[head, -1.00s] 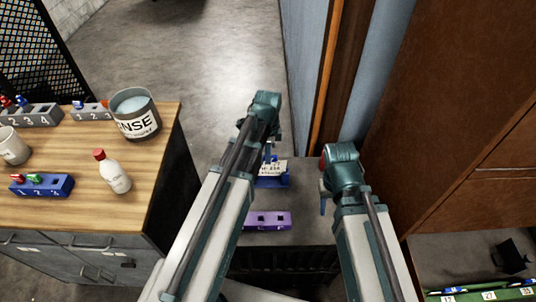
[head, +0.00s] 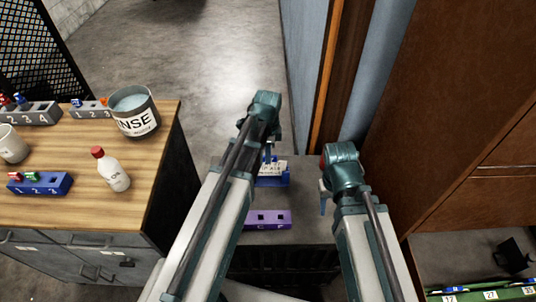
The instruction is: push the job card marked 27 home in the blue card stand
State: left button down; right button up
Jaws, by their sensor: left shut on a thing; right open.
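A small white card (head: 273,168) with dark print stands upright at the blue card stand (head: 273,182) on the grey surface between my arms. Its print is too small to read, so I cannot confirm the 27. My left gripper (head: 268,154) is over the stand, pointing down and shut on the card's upper part. My own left arm hides part of the card and stand. I cannot tell how deep the card sits in the slot. My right gripper (head: 324,198) is open and empty, to the right of the stand and apart from it.
A purple socket block (head: 282,219) lies in front of the stand. A wooden-topped cabinet (head: 150,205) at left bears a rinse pot (head: 136,122), a bottle (head: 113,172) and socket blocks. A brown cabinet (head: 460,110) closes off the right. A green rack (head: 468,297) shows at bottom right.

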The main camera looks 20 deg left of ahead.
pick_arm(q)
jog(key=shift+f+b, duration=1.2)
jog(key=shift+f, duration=0.1)
jog(key=c, duration=0.8)
grip_release()
jog(key=shift+o, duration=0.2)
jog(key=shift+o, duration=1.3)
notch_tip(320, 180, up, 7)
jog(key=p, duration=0.7)
jog(key=shift+r, duration=0.1)
